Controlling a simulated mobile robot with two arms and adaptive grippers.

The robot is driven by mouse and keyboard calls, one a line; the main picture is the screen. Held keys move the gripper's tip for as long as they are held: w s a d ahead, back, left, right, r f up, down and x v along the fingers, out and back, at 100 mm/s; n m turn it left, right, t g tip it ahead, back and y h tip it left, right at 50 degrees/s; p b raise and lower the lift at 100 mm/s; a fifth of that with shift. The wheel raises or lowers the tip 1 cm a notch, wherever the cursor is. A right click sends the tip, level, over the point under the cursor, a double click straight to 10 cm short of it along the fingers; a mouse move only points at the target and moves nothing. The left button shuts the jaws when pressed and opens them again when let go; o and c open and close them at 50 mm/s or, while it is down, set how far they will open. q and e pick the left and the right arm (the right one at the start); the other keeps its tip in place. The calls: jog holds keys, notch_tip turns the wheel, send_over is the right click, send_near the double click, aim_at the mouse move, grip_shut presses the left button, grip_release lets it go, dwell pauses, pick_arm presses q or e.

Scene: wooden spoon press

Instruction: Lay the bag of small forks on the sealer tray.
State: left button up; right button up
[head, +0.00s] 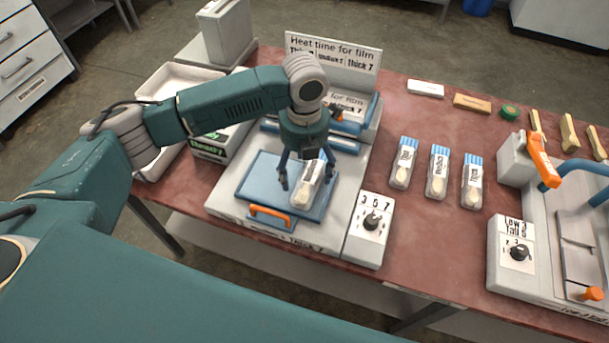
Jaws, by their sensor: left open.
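A clear bag (303,196) with pale wooden contents lies on the blue tray (258,182) of the sealer. Its label is partly hidden by my gripper, so I cannot read it. My left gripper (306,174) is open just above the bag, with one finger on each side of it. I cannot tell whether the fingers touch the bag. My right gripper is not in view.
Several other things stand around: three labelled bags (438,172) right of the sealer, a dial box (370,228) at its front right, a heat-time sign (332,52) behind, and a second press (565,235) far right. Bare red tabletop (430,245) lies between the machines.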

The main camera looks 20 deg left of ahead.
aim_at(305, 177)
pick_arm(q)
notch_tip(305, 177, up, 10)
jog(key=b, duration=0.1)
jog(key=shift+f, duration=0.25)
dwell(0.4)
